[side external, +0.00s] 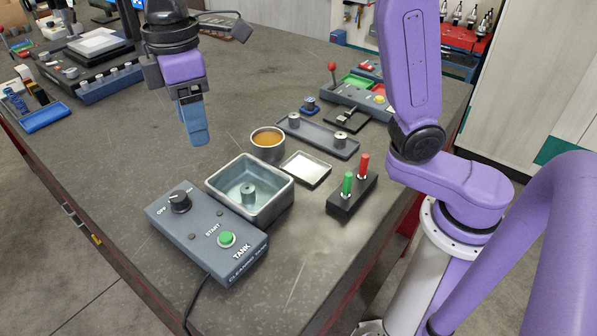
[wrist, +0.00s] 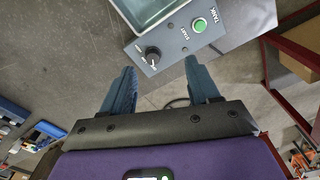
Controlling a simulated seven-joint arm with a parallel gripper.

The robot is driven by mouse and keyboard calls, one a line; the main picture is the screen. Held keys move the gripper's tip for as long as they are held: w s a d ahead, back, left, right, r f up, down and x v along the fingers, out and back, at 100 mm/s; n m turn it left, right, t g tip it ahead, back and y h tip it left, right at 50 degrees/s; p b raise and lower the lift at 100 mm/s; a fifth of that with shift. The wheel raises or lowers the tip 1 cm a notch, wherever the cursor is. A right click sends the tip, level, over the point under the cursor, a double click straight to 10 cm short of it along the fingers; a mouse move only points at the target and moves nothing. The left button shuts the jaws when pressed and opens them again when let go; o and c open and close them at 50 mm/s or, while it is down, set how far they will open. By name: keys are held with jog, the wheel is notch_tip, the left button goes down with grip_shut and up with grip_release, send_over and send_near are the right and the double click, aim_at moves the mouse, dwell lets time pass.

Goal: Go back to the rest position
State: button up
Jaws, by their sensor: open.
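My gripper (side external: 197,122) hangs above the grey table, up and left of the cleaning tank (side external: 276,207), with its blue fingers pointing down. In the wrist view my gripper (wrist: 160,85) is open, its two blue fingers wide apart with nothing between them. The tank's control box (side external: 205,230) has a black knob, a green START button and a cable. A small grey cylindrical part (side external: 248,193) stands in the liquid inside the tank. In the wrist view, the control box (wrist: 180,42) lies beyond the fingertips.
A metal cup (side external: 268,144) of amber liquid, a small white tray (side external: 306,169), a black block with green and red pegs (side external: 352,192) and a dark tray with two metal parts (side external: 317,136) stand near the tank. The table's left middle is clear.

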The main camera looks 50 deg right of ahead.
jog(key=s+d+f, duration=0.5)
jog(key=s+d, duration=0.5)
jog(key=s, duration=0.1)
jog(key=s+d+f, duration=0.6)
jog(key=s+d, duration=0.5)
jog(key=shift+s+f+m, duration=0.2)
jog(key=shift+s+m, duration=0.05)
jog(key=shift+m, duration=0.05)
